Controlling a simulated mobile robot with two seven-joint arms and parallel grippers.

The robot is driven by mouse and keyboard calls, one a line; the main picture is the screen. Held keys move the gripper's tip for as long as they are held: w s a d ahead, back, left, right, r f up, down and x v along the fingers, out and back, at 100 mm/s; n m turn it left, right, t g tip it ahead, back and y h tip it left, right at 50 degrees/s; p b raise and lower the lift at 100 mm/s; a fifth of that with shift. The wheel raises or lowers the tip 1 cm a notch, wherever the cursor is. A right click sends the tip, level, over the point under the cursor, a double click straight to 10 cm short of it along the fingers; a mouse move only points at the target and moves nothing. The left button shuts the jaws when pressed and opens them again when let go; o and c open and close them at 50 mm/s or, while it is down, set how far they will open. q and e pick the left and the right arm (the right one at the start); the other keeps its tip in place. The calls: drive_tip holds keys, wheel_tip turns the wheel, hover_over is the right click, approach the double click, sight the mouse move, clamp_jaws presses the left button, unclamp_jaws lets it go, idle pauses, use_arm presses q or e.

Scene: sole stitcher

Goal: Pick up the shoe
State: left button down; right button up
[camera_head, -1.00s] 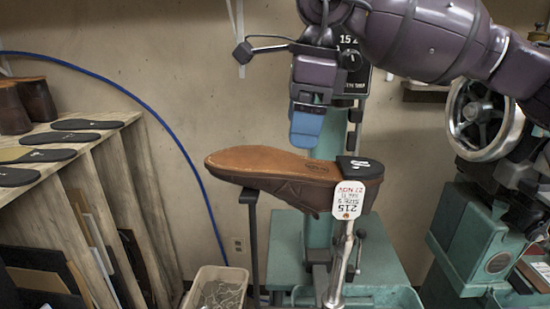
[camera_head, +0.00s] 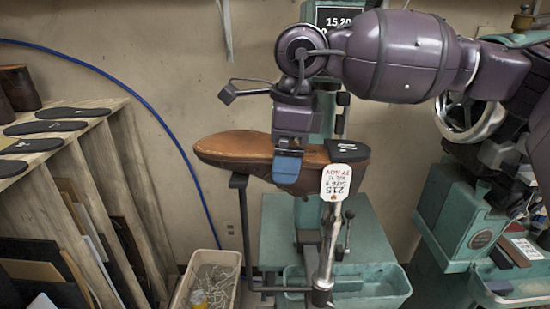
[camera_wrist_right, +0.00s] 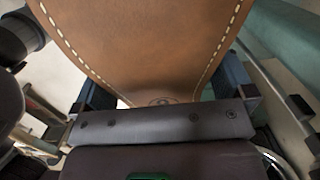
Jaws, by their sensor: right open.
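The brown shoe (camera_head: 232,148) rests sole up on a metal stand, toe to the left, with a black heel piece (camera_head: 347,151) at its right end. A white tag (camera_head: 336,182) hangs at the heel. My right gripper (camera_head: 287,166) is at the middle of the shoe, pointing down, with one blue finger in front of its near side. In the right wrist view, the stitched sole (camera_wrist_right: 150,40) lies between the two open fingers (camera_wrist_right: 163,88). Whether the fingers touch it I cannot tell. My left gripper is not in view.
A wooden rack (camera_head: 100,165) with black soles (camera_head: 52,127) stands at the left. A bin (camera_head: 213,283) is on the floor below. A green machine with a handwheel (camera_head: 470,118) is at the right. A green tray (camera_head: 375,287) lies under the stand.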

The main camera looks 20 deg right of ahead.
drive_tip(key=shift+a+f, duration=0.1)
drive_tip(key=shift+f, duration=0.7)
drive_tip(key=shift+c, duration=0.2)
drive_tip(key=shift+r, duration=0.1)
drive_tip(key=c, duration=0.7)
drive_tip(key=shift+w, duration=0.1)
drive_tip(key=shift+c, duration=0.2)
